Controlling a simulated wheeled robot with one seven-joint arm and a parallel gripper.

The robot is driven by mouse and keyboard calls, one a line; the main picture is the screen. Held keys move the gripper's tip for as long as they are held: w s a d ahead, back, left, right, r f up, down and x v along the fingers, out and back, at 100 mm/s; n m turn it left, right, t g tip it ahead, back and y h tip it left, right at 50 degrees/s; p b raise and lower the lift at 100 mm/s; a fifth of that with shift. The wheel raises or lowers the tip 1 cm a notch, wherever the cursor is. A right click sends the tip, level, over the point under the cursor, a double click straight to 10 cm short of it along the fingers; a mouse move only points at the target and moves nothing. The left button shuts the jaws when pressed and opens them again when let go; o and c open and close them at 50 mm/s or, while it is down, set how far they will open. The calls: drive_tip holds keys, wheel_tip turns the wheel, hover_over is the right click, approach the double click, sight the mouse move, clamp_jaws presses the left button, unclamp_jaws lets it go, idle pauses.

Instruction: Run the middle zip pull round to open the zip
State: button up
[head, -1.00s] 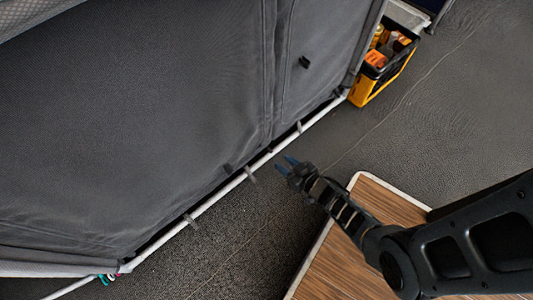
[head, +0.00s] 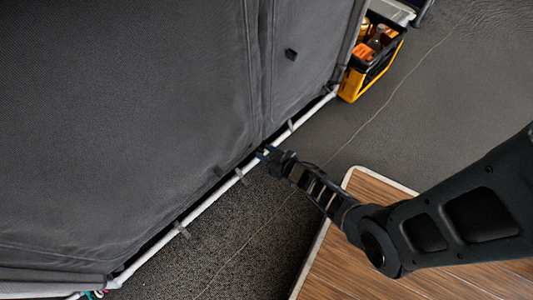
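The grey fabric panel (head: 120,110) fills the left and centre of the head view. A vertical seam (head: 262,70), perhaps the zip line, runs down it to the bottom edge. I cannot tell which is the middle zip pull. My gripper (head: 264,154) has its blue-tipped fingers at the white pole, close to the panel's bottom edge near the seam's foot. The fingertips look apart, with nothing visible between them.
The white pole (head: 210,207) runs diagonally along the panel's bottom, with several grey straps on it. A wooden-topped surface (head: 335,265) with a pale edge lies at lower right. A yellow and black crate (head: 350,84) holding bottles stands at upper right. Dark floor lies between.

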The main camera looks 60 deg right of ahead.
clamp_jaws()
idle(1.4)
